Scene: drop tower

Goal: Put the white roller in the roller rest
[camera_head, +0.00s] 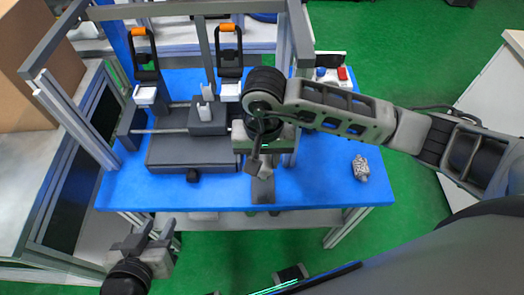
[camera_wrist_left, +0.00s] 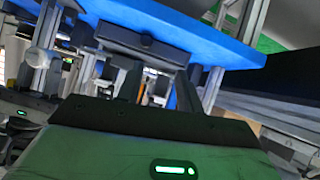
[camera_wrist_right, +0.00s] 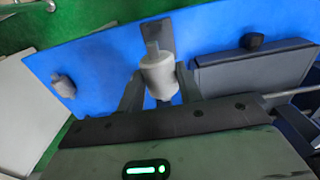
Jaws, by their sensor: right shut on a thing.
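The white roller (camera_wrist_right: 159,74), a pale cylinder with a narrow stub at its end, sits between the fingers of my right gripper (camera_head: 262,167), which is shut on it. In the head view my own gripper mostly hides the roller. A dark grey strip-like piece (camera_wrist_right: 155,34) lies on the blue table just beyond the roller; it also shows in the head view (camera_head: 263,190). It may be the roller rest, but I cannot tell for sure. I cannot tell whether the roller touches it. My left gripper (camera_head: 146,235) is open and empty, off the table's front left edge.
A dark grey fixture (camera_head: 193,152) with rails and two orange-topped clamps stands left on the blue table (camera_head: 325,185), under a grey frame (camera_head: 211,62). A small grey part (camera_head: 361,168) lies at the right. A red-buttoned box (camera_head: 335,75) stands behind.

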